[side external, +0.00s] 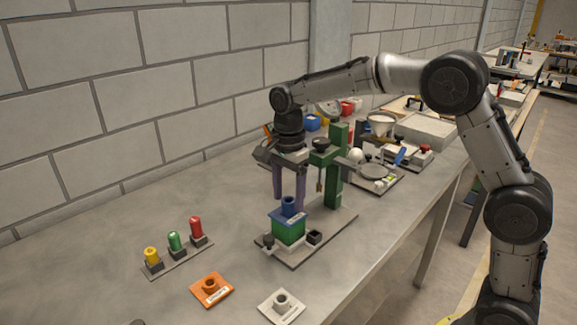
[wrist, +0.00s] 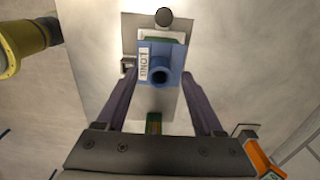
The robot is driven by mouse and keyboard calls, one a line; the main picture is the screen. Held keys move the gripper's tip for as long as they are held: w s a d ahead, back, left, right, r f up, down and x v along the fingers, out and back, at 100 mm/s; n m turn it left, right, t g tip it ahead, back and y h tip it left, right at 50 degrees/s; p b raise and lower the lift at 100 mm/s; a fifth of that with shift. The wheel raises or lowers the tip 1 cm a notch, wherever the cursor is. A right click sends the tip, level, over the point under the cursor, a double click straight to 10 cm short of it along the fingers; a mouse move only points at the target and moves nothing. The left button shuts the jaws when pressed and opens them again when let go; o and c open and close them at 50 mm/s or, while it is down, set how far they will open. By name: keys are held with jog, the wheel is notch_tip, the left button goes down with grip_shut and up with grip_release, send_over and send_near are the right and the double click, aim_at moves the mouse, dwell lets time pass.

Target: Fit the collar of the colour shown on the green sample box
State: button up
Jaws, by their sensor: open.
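A blue collar (side external: 289,208), a square plate with a round upright tube, sits on top of the green sample box (side external: 288,230). The blue collar (wrist: 172,54) also shows in the wrist view with a white label on its left side. My gripper (side external: 288,200) points down over the box, its two purple fingers apart. In the wrist view my gripper (wrist: 160,77) has one finger on each side of the collar, with gaps showing. An orange collar (side external: 211,288) and a white collar (side external: 281,304) lie on the table in front. The box's colour mark cannot be made out.
A green post (side external: 334,165) with an arm stands on the grey base plate (side external: 327,228) close behind my gripper. A small rack holds yellow (side external: 151,255), green (side external: 174,240) and red (side external: 196,228) cylinders at left. Trays and tools stand farther back.

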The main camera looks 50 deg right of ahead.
notch_tip(320, 180, up, 12)
dwell(0.4)
jog(key=shift+r, duration=0.1)
jog(key=s+d+r+n+t, duration=0.1)
jog(key=s+r+n+t, duration=0.15)
jog(key=s, duration=0.65)
jog(key=s+d+r+n+t, duration=0.1)
jog(key=s+r, duration=0.3)
jog(key=s, duration=0.4)
jog(key=s+d+f+n+t, duration=0.1)
jog(key=s+f+n+t, duration=0.1)
jog(key=s+f+n, duration=0.9)
jog(key=shift+s+f+n, duration=0.3)
jog(key=shift+f+n, duration=0.95)
jog(key=shift+n, duration=0.5)
